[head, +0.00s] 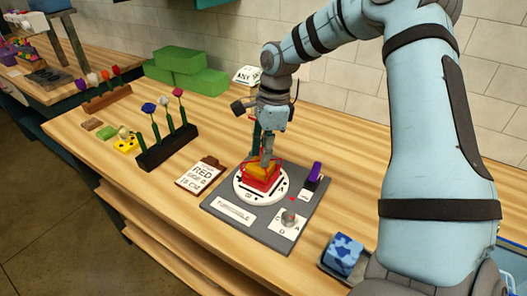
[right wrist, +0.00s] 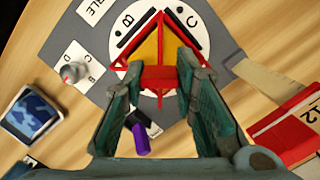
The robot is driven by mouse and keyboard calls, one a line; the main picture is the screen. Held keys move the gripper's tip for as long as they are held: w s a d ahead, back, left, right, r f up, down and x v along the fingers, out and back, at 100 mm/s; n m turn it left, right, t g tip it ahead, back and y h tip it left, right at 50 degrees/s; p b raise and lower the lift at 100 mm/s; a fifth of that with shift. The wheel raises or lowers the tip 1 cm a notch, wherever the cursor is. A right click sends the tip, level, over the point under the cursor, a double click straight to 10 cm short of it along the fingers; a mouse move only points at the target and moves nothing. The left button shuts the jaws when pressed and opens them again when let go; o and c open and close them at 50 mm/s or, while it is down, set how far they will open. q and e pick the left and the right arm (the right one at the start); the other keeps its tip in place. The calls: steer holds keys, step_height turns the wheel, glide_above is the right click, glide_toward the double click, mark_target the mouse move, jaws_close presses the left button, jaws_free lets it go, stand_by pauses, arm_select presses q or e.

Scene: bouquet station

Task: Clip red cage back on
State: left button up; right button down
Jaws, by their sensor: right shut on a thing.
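My right gripper (head: 267,160) is above the white lettered disc (head: 246,196) on the grey board. It is shut on the red cage (right wrist: 156,72), whose near bar lies between the fingertips (right wrist: 157,70). The cage frames an orange-yellow piece (right wrist: 149,48) over the disc. In the head view the red cage (head: 260,183) and the orange-yellow piece (head: 262,169) show just under the fingers. I cannot tell whether the cage is seated or held slightly up. My left gripper is not in view.
The grey board (head: 224,217) also carries a purple-topped part (head: 316,171) and a knob on a lettered dial (head: 289,219). A card reading RED (head: 202,174) lies to its left. A dark flower rack (head: 167,148), green blocks (head: 180,60) and a blue patterned block (head: 343,254) stand around.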

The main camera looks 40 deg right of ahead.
steer(key=shift+f+b, duration=0.3)
steer(key=shift+b, duration=0.25)
stand_by(0.9)
steer(key=c, duration=1.5)
jaws_free()
steer(key=shift+o, duration=1.4)
steer(key=shift+d, duration=0.1)
steer(key=shift+o, duration=0.6)
steer(key=o, duration=0.4)
steer(key=shift+c, duration=0.2)
